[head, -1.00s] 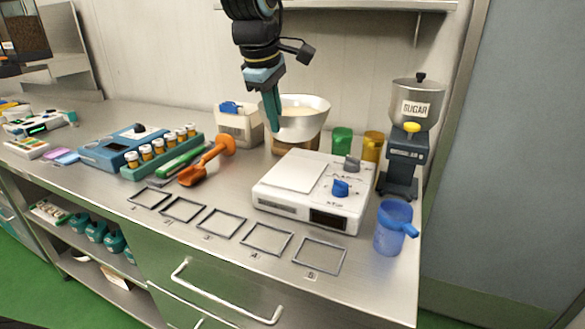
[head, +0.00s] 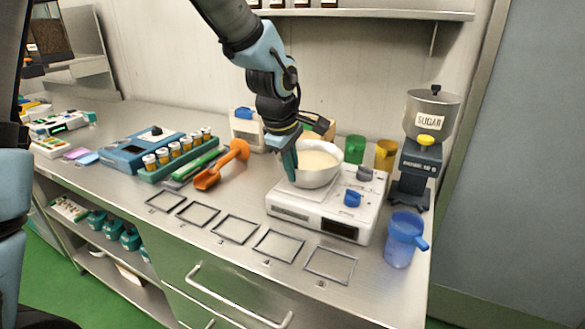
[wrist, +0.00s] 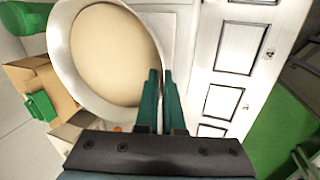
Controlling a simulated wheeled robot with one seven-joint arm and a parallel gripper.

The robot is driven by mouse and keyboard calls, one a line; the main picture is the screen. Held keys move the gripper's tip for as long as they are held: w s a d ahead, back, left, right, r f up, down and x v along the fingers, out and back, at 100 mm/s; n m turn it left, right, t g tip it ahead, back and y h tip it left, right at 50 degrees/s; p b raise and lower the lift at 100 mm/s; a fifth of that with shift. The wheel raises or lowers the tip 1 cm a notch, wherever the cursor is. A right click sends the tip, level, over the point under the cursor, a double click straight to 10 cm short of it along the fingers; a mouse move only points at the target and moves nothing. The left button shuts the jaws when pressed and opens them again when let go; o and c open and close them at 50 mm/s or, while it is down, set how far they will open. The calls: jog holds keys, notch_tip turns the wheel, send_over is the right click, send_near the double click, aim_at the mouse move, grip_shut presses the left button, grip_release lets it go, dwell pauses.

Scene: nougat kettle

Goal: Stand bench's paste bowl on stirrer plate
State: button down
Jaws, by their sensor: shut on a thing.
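The paste bowl (head: 330,176) is a white-grey bowl with cream paste (head: 316,160) in it. In the head view it is at the left part of the white stirrer plate (head: 303,211), over the flat top; whether its base touches cannot be told. My gripper (head: 291,172) is shut on the bowl's left rim, its teal fingers pointing down. In the wrist view the bowl (wrist: 62,75) fills the upper left, with the gripper fingers (wrist: 160,95) at its rim. The bowl looks about level.
Two knobs, grey (head: 364,173) and blue (head: 352,198), stand on the plate's right side. An orange scoop (head: 208,178) lies left; numbered frames line the front.

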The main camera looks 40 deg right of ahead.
jog(key=c, duration=1.5)
grip_release()
jog(key=shift+f, duration=0.1)
jog(key=o, duration=0.5)
jog(key=shift+c, duration=0.2)
jog(key=shift+r, duration=0.25)
jog(key=b+v, duration=0.2)
jog(key=v, duration=1)
jog(key=shift+a+f, duration=0.15)
